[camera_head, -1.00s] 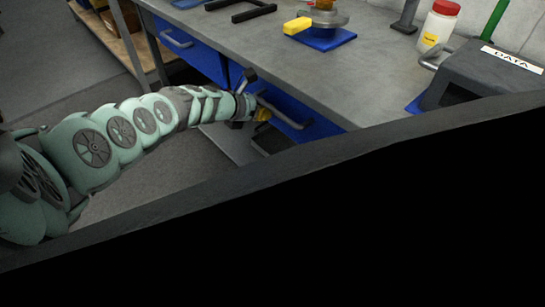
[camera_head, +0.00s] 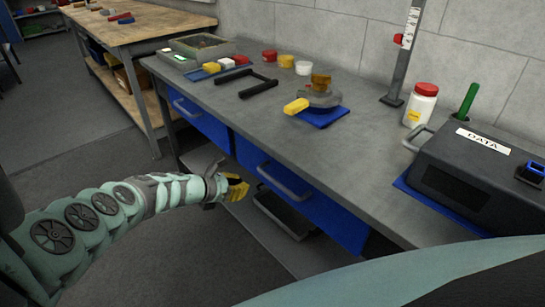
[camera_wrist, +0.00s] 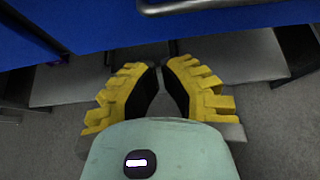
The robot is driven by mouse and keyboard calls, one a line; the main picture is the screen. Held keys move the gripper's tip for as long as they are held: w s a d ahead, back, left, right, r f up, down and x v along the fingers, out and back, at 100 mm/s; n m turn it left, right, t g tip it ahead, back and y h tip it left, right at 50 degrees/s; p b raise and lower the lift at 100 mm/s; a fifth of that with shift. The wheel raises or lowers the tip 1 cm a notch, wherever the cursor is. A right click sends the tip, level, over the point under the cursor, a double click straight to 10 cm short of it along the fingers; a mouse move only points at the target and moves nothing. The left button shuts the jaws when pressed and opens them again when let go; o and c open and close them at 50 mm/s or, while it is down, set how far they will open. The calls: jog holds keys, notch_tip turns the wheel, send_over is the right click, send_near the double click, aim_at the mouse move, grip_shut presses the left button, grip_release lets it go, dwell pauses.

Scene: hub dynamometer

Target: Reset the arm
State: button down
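My arm reaches in from the left in the head view. My gripper (camera_head: 238,188), with yellow fingers, is in front of the workbench, beside the blue drawers (camera_head: 300,190) and below the bench top. In the wrist view, the two yellow fingers (camera_wrist: 161,70) lean toward each other, with a narrow gap between their dark inner pads. Nothing is seen between them. A blue drawer front and its grey handle (camera_wrist: 205,6) are just ahead of the fingertips.
The grey workbench (camera_head: 350,150) holds a black DATA box (camera_head: 480,170), a red-lidded jar (camera_head: 420,105), a hub on a blue mat (camera_head: 322,110) and several small blocks. A lower shelf (camera_head: 250,225) is beneath the drawers. A wooden table (camera_head: 140,30) stands behind left. Floor at left is clear.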

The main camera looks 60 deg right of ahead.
jog(key=shift+p+v, duration=0.65)
jog(key=shift+v, duration=1)
